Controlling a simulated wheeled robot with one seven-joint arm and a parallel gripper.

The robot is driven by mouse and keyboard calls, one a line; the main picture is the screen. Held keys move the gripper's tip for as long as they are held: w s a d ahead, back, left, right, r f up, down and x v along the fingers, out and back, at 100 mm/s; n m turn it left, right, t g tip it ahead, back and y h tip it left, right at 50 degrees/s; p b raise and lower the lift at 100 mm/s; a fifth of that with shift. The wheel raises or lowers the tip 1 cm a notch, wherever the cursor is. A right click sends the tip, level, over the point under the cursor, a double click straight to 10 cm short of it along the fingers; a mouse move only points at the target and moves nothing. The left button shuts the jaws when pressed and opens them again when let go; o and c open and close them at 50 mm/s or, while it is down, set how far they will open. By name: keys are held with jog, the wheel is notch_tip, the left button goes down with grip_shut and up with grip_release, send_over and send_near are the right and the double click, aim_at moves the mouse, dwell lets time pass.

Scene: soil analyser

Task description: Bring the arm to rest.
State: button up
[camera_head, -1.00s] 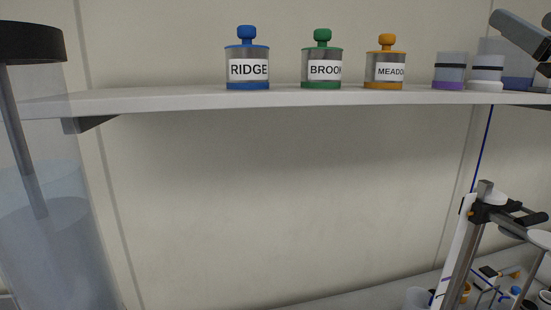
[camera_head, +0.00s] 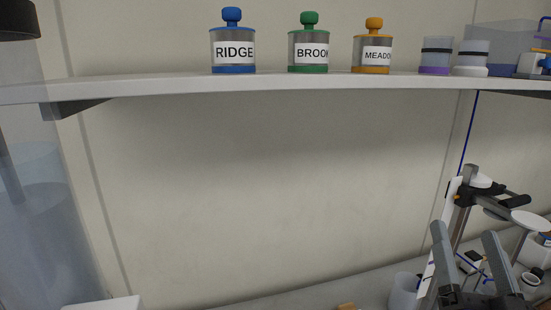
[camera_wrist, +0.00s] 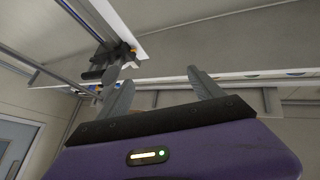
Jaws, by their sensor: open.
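My gripper (camera_head: 464,232) is at the lower right of the head view, with its two grey fingers pointing up and spread apart. In the wrist view my gripper (camera_wrist: 160,78) also shows two separate fingers with nothing between them. In the head view it overlaps the bench equipment behind it; whether it touches anything there I cannot tell. The rest of my arm is mostly out of view.
A wall shelf (camera_head: 180,86) holds jars labelled RIDGE (camera_head: 233,52), BROOK (camera_head: 309,52) and one starting MEADO (camera_head: 372,55), plus smaller containers (camera_head: 436,55). A clamp stand (camera_head: 467,190) is right. A clear cylinder (camera_head: 45,220) is left. The wall between is clear.

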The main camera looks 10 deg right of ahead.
jog(key=s+a+f+n+g+y, duration=0.2)
jog(key=s+a+f, duration=0.3)
jog(key=s+f, duration=0.3)
jog(key=s+a+f+n+g+y, duration=0.2)
jog(key=s+a+f, duration=0.4)
jog(key=s+f, duration=0.3)
jog(key=s+a+f+n+g+y+b, duration=0.1)
jog(key=s+a+f+n+g+y, duration=0.2)
jog(key=s+f, duration=0.6)
jog(key=a+y, duration=0.2)
jog(key=a, duration=0.1)
jog(key=shift+s+f, duration=0.15)
jog(key=shift+f, duration=0.15)
